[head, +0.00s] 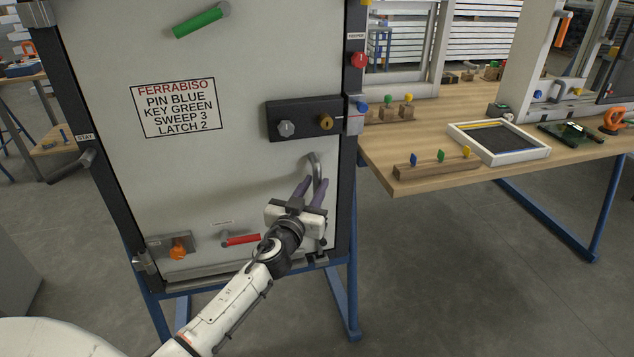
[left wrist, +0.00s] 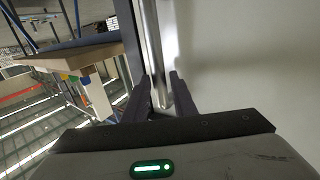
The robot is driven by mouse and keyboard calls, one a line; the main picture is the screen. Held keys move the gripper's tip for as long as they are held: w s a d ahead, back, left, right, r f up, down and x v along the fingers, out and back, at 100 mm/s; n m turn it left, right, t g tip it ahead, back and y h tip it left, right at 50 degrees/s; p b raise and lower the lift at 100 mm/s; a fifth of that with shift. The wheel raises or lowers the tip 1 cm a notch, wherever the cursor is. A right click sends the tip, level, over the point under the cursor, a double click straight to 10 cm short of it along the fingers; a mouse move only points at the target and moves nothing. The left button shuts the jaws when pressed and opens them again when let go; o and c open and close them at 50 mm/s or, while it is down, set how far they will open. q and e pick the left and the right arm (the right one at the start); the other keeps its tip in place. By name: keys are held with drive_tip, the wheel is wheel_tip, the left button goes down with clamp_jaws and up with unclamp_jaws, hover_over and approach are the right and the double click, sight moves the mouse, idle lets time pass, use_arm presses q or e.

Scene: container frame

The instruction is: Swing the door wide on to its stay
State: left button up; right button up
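The pale grey door (head: 240,60) stands in a dark frame and looks shut or nearly so. It carries a FERRABISO sign (head: 177,107), a lock plate (head: 303,120) and a curved metal handle (head: 315,165). My left gripper (head: 312,188) is at the handle, its two dark fingers either side of the bar. In the left wrist view the fingers (left wrist: 161,90) close in on the bar, with little gap showing. A grey stay fitting (head: 86,158) sits on the left of the frame under a STAY label. My right gripper is not in view.
A green bar (head: 198,22), a red-handled latch (head: 241,239) and an orange knob (head: 178,248) are on the door. A red button (head: 358,60) is on the right post. A wooden bench (head: 440,135) with a tray (head: 499,142) stands at right. Bare floor lies below it.

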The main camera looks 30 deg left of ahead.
use_arm(q)
drive_tip(key=shift+x, duration=1.1)
clamp_jaws()
drive_tip(key=shift+d, duration=0.1)
